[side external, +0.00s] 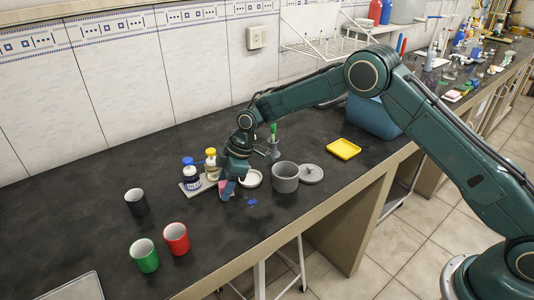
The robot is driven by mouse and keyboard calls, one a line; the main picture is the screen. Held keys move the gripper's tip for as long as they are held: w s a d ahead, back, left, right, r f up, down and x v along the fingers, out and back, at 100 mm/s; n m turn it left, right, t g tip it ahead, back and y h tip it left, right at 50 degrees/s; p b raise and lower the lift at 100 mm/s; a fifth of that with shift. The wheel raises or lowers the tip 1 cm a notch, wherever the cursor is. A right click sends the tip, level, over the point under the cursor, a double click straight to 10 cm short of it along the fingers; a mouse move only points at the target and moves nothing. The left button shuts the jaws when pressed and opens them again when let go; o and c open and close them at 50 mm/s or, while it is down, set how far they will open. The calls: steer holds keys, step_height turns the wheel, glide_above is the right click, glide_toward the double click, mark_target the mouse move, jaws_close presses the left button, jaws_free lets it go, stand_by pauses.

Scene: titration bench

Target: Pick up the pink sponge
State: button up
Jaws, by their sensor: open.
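My gripper (228,186) points down low over the dark bench, left of the grey pot. The jaws are open. A small pink patch, which looks like the pink sponge (223,183), shows right at the fingertips and is mostly hidden by my gripper. I cannot tell whether the fingers touch it or stand around it.
A grey pot (285,178) and its lid (311,174) stand close right, with a white dish (252,179) between. Bottles (191,175) on a small tray stand close left. Black, green (144,256) and red (176,239) cups stand further left. A yellow tray (343,149) lies right.

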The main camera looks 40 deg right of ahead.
mark_target(225, 183)
steer(key=c, duration=1.1)
steer(key=shift+r, duration=0.15)
step_height(225, 183, up, 20)
steer(key=shift+f, duration=0.1)
stand_by(0.5)
steer(key=o, duration=0.5)
steer(key=shift+c, duration=0.2)
steer(key=c, duration=0.3)
